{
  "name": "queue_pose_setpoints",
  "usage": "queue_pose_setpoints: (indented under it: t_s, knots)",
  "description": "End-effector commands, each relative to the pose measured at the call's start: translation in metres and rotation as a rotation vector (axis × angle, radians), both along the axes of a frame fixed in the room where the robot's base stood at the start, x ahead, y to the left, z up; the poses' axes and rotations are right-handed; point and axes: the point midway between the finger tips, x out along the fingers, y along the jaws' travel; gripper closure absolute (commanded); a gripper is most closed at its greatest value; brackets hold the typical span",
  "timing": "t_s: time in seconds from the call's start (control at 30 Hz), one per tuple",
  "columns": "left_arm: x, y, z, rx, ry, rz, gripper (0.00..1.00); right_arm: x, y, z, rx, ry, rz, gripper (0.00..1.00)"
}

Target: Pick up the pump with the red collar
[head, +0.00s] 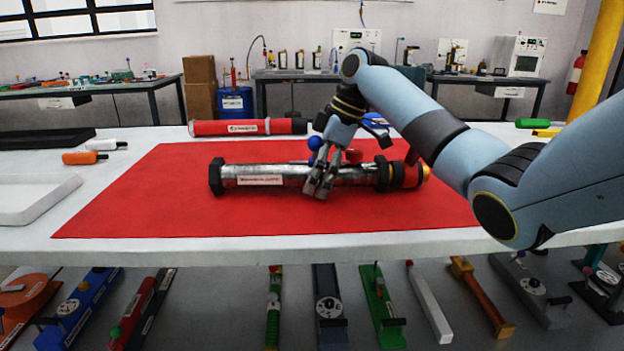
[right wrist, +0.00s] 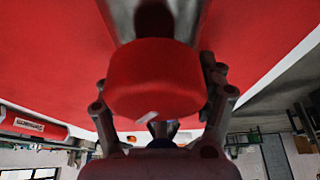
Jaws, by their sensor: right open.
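The pump (head: 226,175) lies on its side on the red mat (head: 130,205). It is a silver tube with a white label, a black cap at its left end, and a black ring, red collar (head: 400,175) and yellow ring at its right end. A red knob (head: 353,156) shows by the tube; a large red rounded part (right wrist: 155,80) fills the middle of the right wrist view. My right gripper (head: 319,188) is open at the tube, right of its middle, fingers pointing down and hiding part of it. Contact cannot be told. My left gripper is not in view.
A red tube with black ends (head: 237,127) lies behind the mat. An orange-handled tool (head: 84,157) and a white tray (head: 35,198) are at the left. A green-handled thing (head: 540,124) lies at the far right. The mat's front part is clear.

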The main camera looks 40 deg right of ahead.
Motion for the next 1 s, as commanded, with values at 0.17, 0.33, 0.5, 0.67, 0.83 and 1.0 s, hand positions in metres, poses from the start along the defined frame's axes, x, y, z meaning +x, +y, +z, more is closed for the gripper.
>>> queue_pose_setpoints:
  t_s: [0.17, 0.33, 0.5, 0.67, 0.83, 1.0]
  knots:
    - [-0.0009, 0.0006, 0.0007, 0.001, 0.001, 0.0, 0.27, 0.0003, -0.0003, 0.0015, 0.0, -0.002, 0.0, 0.29]
    - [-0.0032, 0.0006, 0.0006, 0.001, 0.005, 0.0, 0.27, 0.0002, -0.0003, 0.0016, 0.0, -0.002, 0.0, 0.51]
    - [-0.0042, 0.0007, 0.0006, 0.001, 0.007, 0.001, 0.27, 0.0003, -0.0003, 0.0016, 0.0, -0.002, -0.001, 0.74]
    - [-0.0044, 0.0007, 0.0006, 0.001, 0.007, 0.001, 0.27, 0.0002, -0.0004, 0.0016, 0.0, -0.002, -0.001, 0.95]
    - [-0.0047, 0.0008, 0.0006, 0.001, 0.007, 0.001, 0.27, 0.0013, -0.0003, 0.0036, 0.0, -0.006, 0.0, 1.0]
    - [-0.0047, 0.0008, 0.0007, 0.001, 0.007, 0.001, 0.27, 0.0012, -0.0002, 0.0035, 0.0, -0.006, 0.0, 1.0]
